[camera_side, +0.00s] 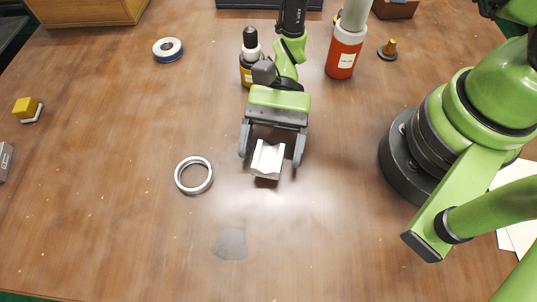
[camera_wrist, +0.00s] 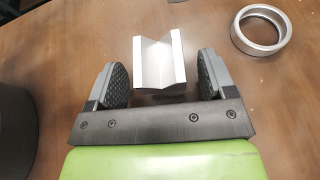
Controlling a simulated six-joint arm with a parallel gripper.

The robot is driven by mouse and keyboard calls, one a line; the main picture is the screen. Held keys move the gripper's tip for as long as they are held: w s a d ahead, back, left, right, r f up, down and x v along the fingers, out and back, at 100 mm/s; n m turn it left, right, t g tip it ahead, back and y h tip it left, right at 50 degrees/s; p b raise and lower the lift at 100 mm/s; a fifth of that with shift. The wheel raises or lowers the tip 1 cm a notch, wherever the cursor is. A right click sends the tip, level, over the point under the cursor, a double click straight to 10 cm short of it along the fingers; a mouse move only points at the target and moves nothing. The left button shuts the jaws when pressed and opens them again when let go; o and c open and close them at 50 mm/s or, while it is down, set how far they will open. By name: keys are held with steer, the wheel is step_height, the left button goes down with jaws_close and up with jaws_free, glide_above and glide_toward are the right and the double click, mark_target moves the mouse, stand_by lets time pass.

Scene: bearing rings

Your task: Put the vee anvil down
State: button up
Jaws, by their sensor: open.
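The vee anvil (camera_side: 267,158) is a small silver block with a V groove on top. It appears to rest upright on the wooden table, with a dark shadow at its base. My gripper (camera_side: 271,155) is open around it, with one finger on each side. In the wrist view the vee anvil (camera_wrist: 160,62) lies between the fingertips of my gripper (camera_wrist: 160,80), with a visible gap on both sides. Nothing is held.
A silver bearing ring (camera_side: 180,182) lies left of the anvil. A grey patch (camera_side: 230,244) marks the clear table in front.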

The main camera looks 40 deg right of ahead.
mark_target(271, 149)
steer(key=shift+c, duration=0.2)
steer(key=c, duration=1.3)
steer(key=shift+c, duration=0.2)
steer(key=shift+r, duration=0.15)
step_height(271, 149, up, 8)
steer(key=shift+r, duration=0.2)
steer(key=w+d+r+m+t, duration=0.5)
steer(key=d+m+t, duration=0.2)
steer(key=d, duration=0.3)
steer(key=w+d+r+m+t, duration=0.5)
steer(key=w+d+m+t, duration=0.1)
steer(key=d, duration=0.4)
steer(key=shift+r+m+t, duration=0.2)
steer(key=shift+m+t, duration=0.5)
steer(key=shift+t, duration=0.7)
